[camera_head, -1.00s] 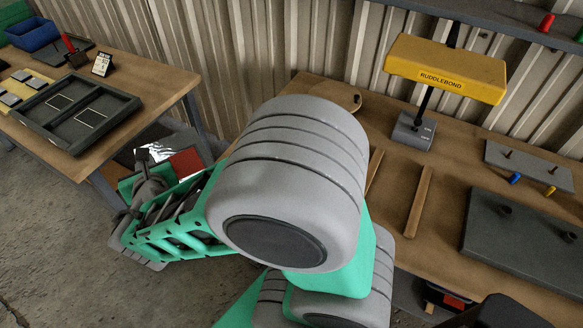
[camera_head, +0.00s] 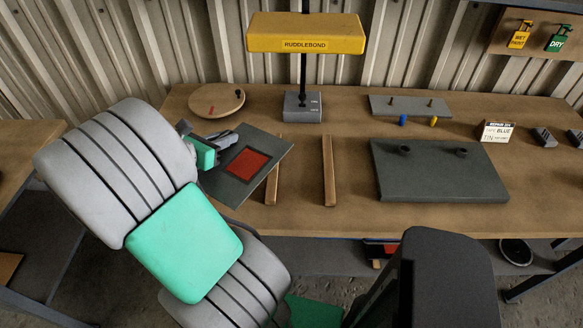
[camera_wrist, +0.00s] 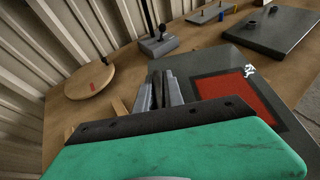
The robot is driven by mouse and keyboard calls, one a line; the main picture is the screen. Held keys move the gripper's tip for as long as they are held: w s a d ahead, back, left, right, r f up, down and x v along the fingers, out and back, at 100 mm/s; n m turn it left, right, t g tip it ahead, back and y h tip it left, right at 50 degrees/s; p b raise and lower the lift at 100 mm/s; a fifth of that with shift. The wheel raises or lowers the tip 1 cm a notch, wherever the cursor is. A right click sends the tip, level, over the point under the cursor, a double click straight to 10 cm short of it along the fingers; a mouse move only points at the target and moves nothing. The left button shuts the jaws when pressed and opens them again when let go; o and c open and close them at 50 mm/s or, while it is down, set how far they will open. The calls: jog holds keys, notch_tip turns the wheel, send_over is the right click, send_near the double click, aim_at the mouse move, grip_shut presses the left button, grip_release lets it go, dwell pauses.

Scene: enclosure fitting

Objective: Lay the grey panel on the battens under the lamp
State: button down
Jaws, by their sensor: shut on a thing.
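The grey panel (camera_head: 245,166) with a red rectangle on it is held by one edge in my gripper (camera_head: 222,138). The panel is tilted in the picture and overlaps the left batten (camera_head: 273,186); whether it touches the batten I cannot tell. The right batten (camera_head: 329,170) is bare. In the wrist view the gripper fingers (camera_wrist: 166,90) are at the edge of the panel (camera_wrist: 208,67), and a small white mark shows beside its red area. The yellow lamp (camera_head: 305,32), marked RUDDLEBOND, stands on a grey base behind the battens.
A round wooden board (camera_head: 217,101) with a red piece lies at the back left. A dark plate (camera_head: 440,170) with two knobs lies right of the battens. A grey pegged strip (camera_head: 411,106) and a label card (camera_head: 497,131) are behind it. The workbench front between is clear.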

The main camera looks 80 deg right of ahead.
aim_at(270, 137)
jog(key=s+m+g, duration=0.1)
jog(key=s, duration=0.1)
jog(key=s+d+m+g+y, duration=0.1)
jog(key=s, duration=0.1)
jog(key=s+g, duration=0.1)
jog(key=s, duration=0.2)
jog(key=shift+d+f+m, duration=0.2)
jog(key=shift+d+m, duration=0.15)
jog(key=shift+m, duration=0.05)
jog(key=shift+s+d+f+y, duration=0.3)
jog(key=shift+s+d+f, duration=0.1)
jog(key=shift+s+d, duration=0.4)
jog(key=s+d+f, duration=0.2)
jog(key=d+f, duration=0.1)
jog(key=s+d+f, duration=0.2)
jog(key=d+f, duration=0.1)
jog(key=s+d+f, duration=0.1)
jog(key=d+f, duration=0.1)
jog(key=d, duration=0.2)
jog(key=shift+s+f, duration=0.4)
jog(key=f, duration=0.2)
jog(key=shift+d+f+p, duration=0.2)
jog(key=shift+f+p, duration=0.15)
jog(key=shift+p, duration=0.05)
jog(key=shift+f, duration=0.3)
